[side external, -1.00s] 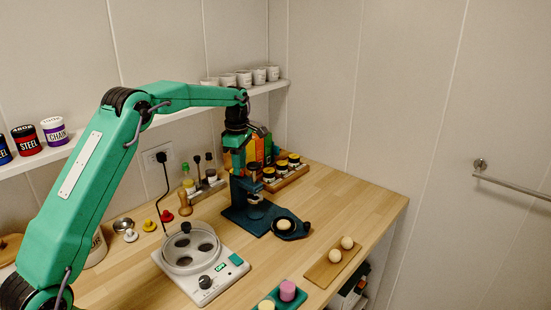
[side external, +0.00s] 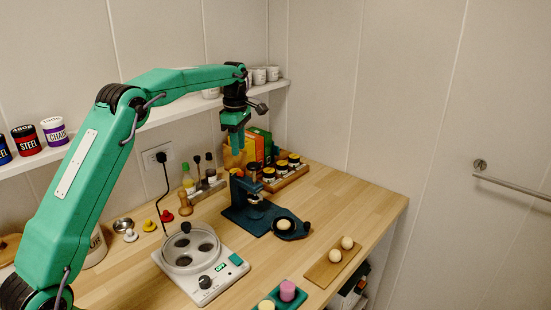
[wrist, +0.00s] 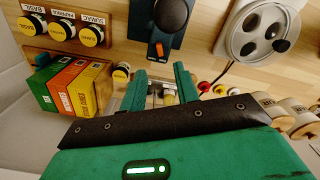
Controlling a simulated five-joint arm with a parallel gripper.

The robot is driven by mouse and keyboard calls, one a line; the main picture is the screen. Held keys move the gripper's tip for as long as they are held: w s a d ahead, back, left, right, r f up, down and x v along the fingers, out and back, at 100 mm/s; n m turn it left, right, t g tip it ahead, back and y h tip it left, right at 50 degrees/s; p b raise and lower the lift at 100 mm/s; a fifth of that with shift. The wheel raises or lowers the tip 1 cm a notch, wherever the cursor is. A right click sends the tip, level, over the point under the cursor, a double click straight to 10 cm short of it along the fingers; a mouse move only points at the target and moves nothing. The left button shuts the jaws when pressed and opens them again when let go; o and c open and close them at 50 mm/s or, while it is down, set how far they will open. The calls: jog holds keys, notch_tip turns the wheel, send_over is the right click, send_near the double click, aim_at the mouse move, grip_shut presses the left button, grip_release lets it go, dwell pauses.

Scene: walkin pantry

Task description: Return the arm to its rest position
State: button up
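My green arm reaches across the counter from the left in the side view. My gripper (side external: 236,150) hangs pointing down, above the dark blue stand (side external: 240,205) and apart from it. In the wrist view the two green fingers (wrist: 160,88) are spread with a gap between them. Small bottles show through this gap, beyond the fingers, and I see nothing held.
Behind my gripper stand upright boxes (side external: 262,146) and a rack of yellow-labelled jars (side external: 285,170). A white egg cooker (side external: 200,262), an egg board (side external: 335,262) and small bottles (side external: 197,173) are on the counter.

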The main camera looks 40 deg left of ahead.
jog(key=s+d+r+m+t, duration=0.1)
jog(key=s+d+r+m, duration=0.45)
jog(key=s, duration=0.25)
jog(key=s+d+r+m+t, duration=0.2)
jog(key=s+d+r+m, duration=0.3)
jog(key=s, duration=0.3)
jog(key=s+d+f+m+t, duration=0.1)
jog(key=s+d+f+m, duration=0.1)
jog(key=s+m, duration=0.4)
jog(key=s+d+f+m+t, duration=0.1)
jog(key=s+f+m, duration=0.4)
jog(key=s, duration=0.7)
jog(key=shift+s+d+m+t, duration=0.3)
jog(key=shift+d+m, duration=0.25)
jog(key=shift+m, duration=0.3)
